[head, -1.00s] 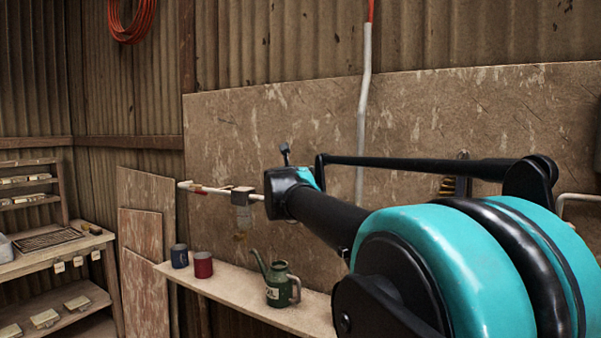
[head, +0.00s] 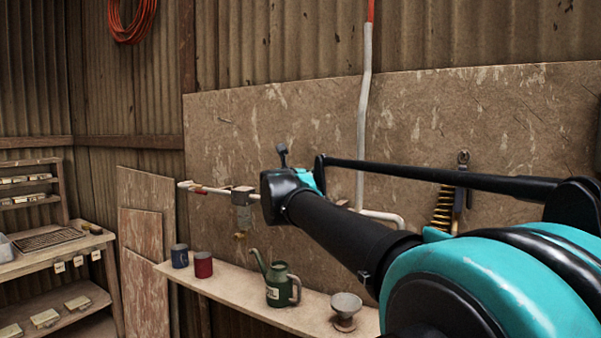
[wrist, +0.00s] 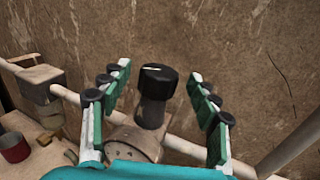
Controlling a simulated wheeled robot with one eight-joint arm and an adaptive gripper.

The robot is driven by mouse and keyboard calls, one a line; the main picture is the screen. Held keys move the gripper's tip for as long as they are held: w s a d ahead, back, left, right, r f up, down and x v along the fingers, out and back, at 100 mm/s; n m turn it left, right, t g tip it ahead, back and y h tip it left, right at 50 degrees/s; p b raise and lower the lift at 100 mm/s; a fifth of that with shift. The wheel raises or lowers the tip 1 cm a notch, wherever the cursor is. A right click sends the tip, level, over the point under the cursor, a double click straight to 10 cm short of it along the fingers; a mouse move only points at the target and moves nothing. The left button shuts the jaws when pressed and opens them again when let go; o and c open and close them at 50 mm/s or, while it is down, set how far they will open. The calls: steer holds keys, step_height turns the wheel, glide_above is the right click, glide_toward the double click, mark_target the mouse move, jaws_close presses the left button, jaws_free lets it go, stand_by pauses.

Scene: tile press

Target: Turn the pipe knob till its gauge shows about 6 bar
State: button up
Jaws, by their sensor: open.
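The black knob (wrist: 158,78) with a white line on its top stands on a fitting of the pale wall pipe (wrist: 182,146) in the wrist view. My gripper (wrist: 158,76) is open, with its teal fingers to the left and right of the knob. Nothing is seen gripped, and I cannot tell whether a finger touches the knob. A round pale part (wrist: 130,143) below the knob may be the gauge, but no reading can be made out. In the head view my arm hides the knob and fitting; the pipe (head: 215,190) shows to the left.
A clear filter bowl (head: 243,218) hangs from the pipe. The shelf (head: 235,292) below holds a blue mug (head: 180,256), a red mug (head: 203,266), a green oil can (head: 280,285) and a grey funnel-like dish (head: 345,306).

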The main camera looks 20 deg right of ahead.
steer(key=v, duration=0.9)
steer(key=shift+w+a+f, duration=0.1)
steer(key=w+a+f+n+t+y, duration=0.45)
steer(key=a+f+n+y, duration=0.2)
steer(key=a+n, duration=0.55)
steer(key=a+f+n+g+y, duration=0.2)
steer(key=a+f+n+y, duration=0.15)
steer(key=f+n, duration=0.4)
steer(key=a+f+n+g+y, duration=0.2)
steer(key=f+n+y, duration=0.2)
steer(key=f+n, duration=0.3)
steer(key=s+d+f+n+g+h, duration=0.1)
steer(key=s+d+f+n+g, duration=0.1)
steer(key=s+f+n, duration=0.3)
steer(key=s+d+f+n+g+h, duration=0.1)
steer(key=s+d+f+n+g, duration=0.2)
steer(key=s+f, duration=0.6)
steer(key=s+d+f+n+g+h, duration=0.2)
steer(key=s+f+n+g, duration=0.4)
steer(key=f, duration=0.9)
steer(key=shift+s+d+n, duration=0.15)
steer(key=shift+s+n, duration=0.55)
steer(key=shift+n, duration=0.35)
